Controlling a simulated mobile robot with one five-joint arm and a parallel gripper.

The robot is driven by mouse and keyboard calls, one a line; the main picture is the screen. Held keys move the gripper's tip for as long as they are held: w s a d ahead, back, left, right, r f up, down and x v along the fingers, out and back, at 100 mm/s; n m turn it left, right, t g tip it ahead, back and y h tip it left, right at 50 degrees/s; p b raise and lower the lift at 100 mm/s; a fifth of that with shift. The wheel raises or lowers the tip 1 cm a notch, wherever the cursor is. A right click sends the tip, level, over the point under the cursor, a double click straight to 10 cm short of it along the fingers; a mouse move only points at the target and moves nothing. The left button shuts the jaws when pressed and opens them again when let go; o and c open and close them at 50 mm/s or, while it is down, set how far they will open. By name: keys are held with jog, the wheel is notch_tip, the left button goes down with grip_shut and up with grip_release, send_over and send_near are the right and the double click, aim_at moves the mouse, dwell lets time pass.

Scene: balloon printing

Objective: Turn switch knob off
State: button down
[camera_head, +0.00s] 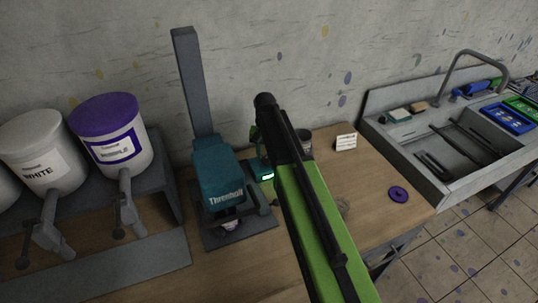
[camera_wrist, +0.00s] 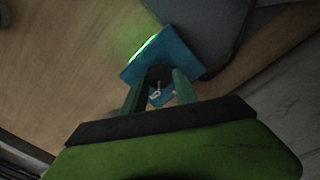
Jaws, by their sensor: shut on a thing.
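A teal switch box (camera_wrist: 185,48) with a dark round knob (camera_wrist: 159,75) shows at the centre of the wrist view. A green light glows along the box's upper left edge. My gripper (camera_wrist: 159,84) has its two teal fingers on either side of the knob and is shut on it. In the head view, the box's lit green part (camera_head: 267,176) shows just left of my green arm, which hides much of the box and the knob.
A teal Threnholt machine (camera_head: 222,183) with a grey column stands close left of the box. White (camera_head: 38,150) and purple-lidded (camera_head: 110,135) tubs are farther left.

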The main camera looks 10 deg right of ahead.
aim_at(265, 158)
jog(key=n, duration=0.4)
jog(key=shift+s+a+n, duration=0.15)
jog(key=shift+n, duration=0.15)
jog(key=n, duration=0.4)
jog(key=shift+n, duration=0.3)
jog(key=c, duration=0.9)
grip_release()
jog(key=shift+c, duration=0.2)
notch_tip(265, 158, up, 17)
jog(key=p, duration=1.7)
jog(key=shift+r, duration=0.2)
